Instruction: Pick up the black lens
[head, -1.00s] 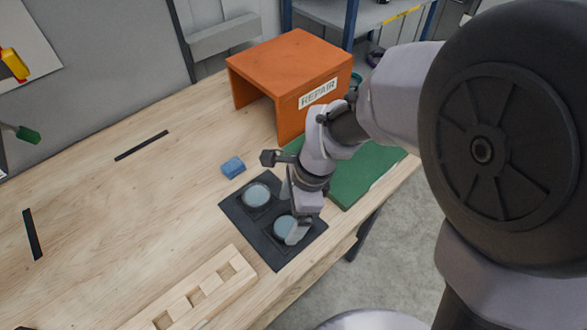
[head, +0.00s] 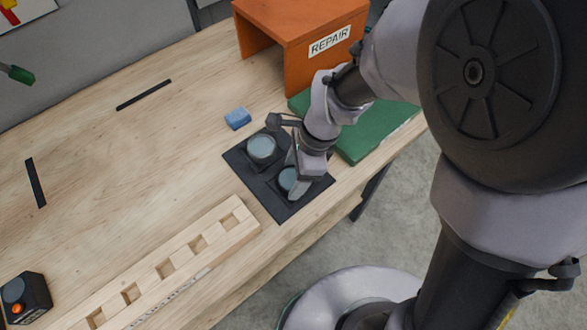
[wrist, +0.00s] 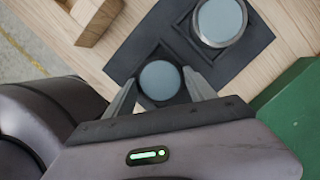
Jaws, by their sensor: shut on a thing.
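The black lens (head: 287,178) has a dark rim and a pale blue-grey face. It is at the nearer recess of a black tray mat (head: 283,207). In the wrist view the black lens (wrist: 160,79) lies between my two fingers. My gripper (wrist: 161,88) is shut on it, with one finger on each side. In the head view my gripper (head: 294,172) comes down from above and hides part of the lens. I cannot tell whether the lens is lifted off the mat. A second lens (head: 261,147), with a silvery rim in the wrist view (wrist: 220,20), sits in the other recess.
A green mat (head: 370,134) and an orange REPAIR stand (head: 300,38) are behind the arm. A blue block (head: 238,118) lies beyond the tray. A wooden rack (head: 178,258) with square holes is at the front. A black box with an orange button (head: 24,300) stands front left. The left tabletop is mostly clear.

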